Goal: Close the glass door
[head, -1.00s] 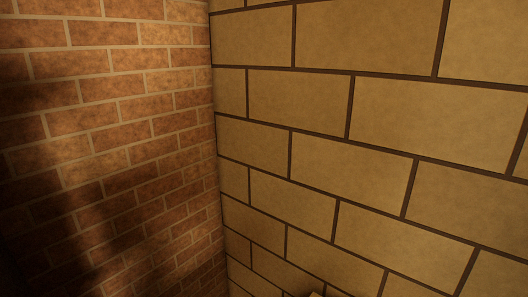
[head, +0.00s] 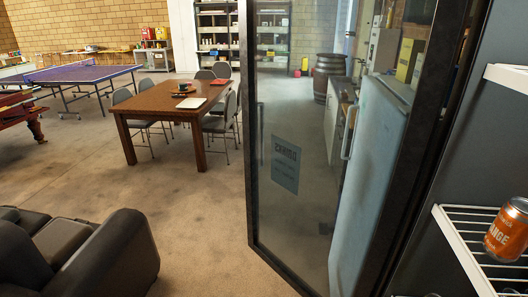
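The glass door (head: 305,110) has a dark frame and stands open in the head view, right of the middle. A blue-grey sign (head: 285,164) on its glass reads in mirror writing. Its right frame side borders the dark interior of a drinks cabinet (head: 458,150) at the right edge. White wire shelves (head: 462,240) show inside, with an orange can (head: 506,232) on the lower one. My gripper is not in view, so its place and state are hidden.
A brown table (head: 160,102) with grey chairs stands beyond the door, left of it. A dark armchair (head: 120,250) is at lower left, a ping-pong table (head: 80,74) behind. A pale fridge (head: 370,165) and barrel (head: 328,75) show through the glass. Carpet (head: 195,225) left of the door is clear.

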